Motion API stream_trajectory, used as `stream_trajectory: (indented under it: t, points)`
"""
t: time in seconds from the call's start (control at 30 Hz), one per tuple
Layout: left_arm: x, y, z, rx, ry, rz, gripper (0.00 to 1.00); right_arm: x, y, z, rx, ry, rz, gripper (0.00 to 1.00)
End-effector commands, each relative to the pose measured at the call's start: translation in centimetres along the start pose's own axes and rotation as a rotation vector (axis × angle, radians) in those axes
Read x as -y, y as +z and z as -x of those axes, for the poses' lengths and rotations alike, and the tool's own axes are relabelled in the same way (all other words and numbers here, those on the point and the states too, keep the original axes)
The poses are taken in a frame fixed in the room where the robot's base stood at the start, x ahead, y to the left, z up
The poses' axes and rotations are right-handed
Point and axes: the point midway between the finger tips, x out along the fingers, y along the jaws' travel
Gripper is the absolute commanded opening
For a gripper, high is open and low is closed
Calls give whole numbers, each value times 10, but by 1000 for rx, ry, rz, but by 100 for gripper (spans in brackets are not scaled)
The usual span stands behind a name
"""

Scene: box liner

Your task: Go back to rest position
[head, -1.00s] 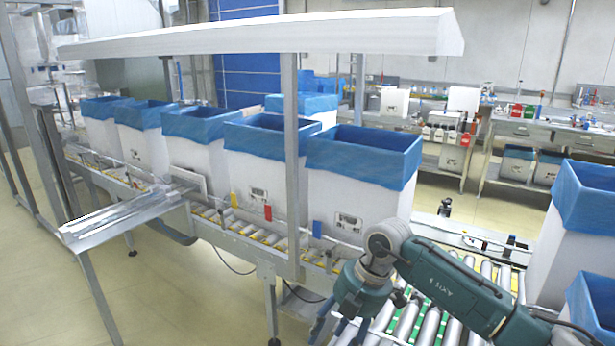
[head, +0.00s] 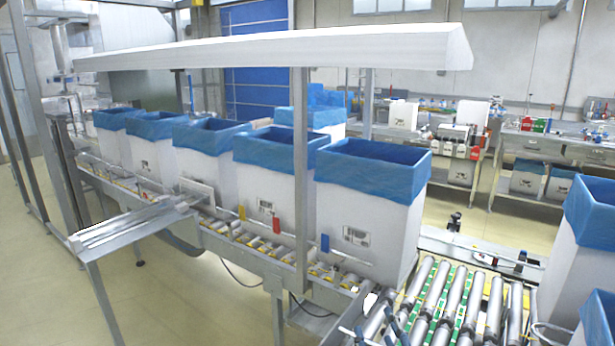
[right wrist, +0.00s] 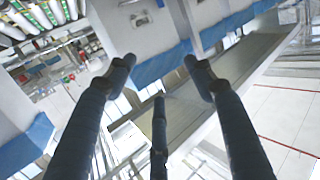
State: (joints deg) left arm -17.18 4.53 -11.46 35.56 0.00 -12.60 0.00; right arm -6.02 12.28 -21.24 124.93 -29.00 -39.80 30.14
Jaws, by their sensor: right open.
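My right gripper (right wrist: 160,76) shows large in the right wrist view. Its blue-grey fingers are spread apart with nothing between them. In the head view only its fingertips (head: 382,331) show at the bottom edge, over the near end of the roller conveyor; the rest of my right arm is out of that frame. The fingers look clear of the nearest lined box (head: 364,225). My left gripper is in neither view now.
Several white boxes with blue liners stand in a row on the conveyor (head: 225,232). More lined boxes (head: 575,250) stand at the right edge. A post (head: 300,180) and a long white overhead cover (head: 270,50) stand in front. Open floor lies at left.

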Motion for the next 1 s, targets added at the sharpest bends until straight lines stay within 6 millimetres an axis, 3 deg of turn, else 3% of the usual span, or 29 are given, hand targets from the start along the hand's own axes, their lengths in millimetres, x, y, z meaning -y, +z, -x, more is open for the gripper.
stream_trajectory:
  t: [0.03,0.1,0.2,0.3,0.5,0.73,1.0]
  points:
    - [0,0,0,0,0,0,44,-11,35,15,115,29,-12,53]
    - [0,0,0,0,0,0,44,-24,81,40,278,55,-17,53]
    - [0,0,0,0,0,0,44,-32,138,84,496,58,-15,53]
    - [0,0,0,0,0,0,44,-34,176,125,666,38,-7,53]
    - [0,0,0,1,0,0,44,-29,223,195,909,-28,7,53]
    - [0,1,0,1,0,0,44,-20,251,267,1120,-122,22,53]
    - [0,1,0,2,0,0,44,-12,321,244,1154,-130,26,53]
